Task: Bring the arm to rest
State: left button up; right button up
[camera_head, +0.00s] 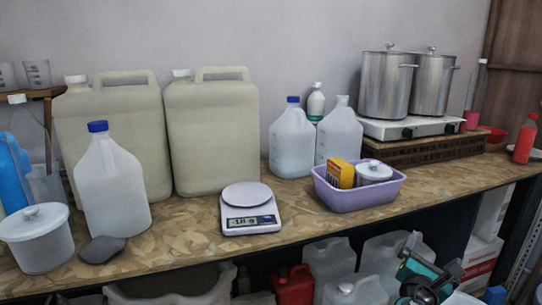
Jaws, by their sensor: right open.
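My right gripper (432,262) is low at the bottom right, below the worktop's front edge and in front of the shelf under it. Its jaws are apart and I see nothing between them. It is teal and black. My left gripper is out of the picture. The wood-patterned worktop (292,222) runs across the view, and my right gripper is clear of everything on top of it.
On the worktop stand two large beige canisters (212,135), a blue-capped jug (112,185), a digital scale (250,222), a lilac basket (360,197) and steel pots (387,88) on a hotplate. White jugs (330,260) and a red canister (292,287) crowd the lower shelf near my right gripper.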

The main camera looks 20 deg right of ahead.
jog(key=s+a+f+m+y, duration=0.35)
jog(key=a+f+y, duration=0.25)
jog(key=f, duration=0.3)
jog(key=s+a+f+m+y, duration=0.3)
jog(key=s+a+f+y, duration=0.25)
jog(key=f, duration=0.35)
jog(key=s+a+f+m+y, duration=0.1)
jog(key=s+a+m+y, duration=0.1)
jog(key=a+m, duration=0.4)
jog(key=s+a+f+m+y, duration=0.1)
jog(key=s+a+m+y, duration=0.2)
jog(key=a, duration=1)
jog(key=s+m, duration=0.1)
jog(key=m, duration=0.2)
jog(key=shift+s+f+y, duration=0.25)
jog(key=shift+f+y, duration=0.05)
jog(key=shift+y, duration=0.05)
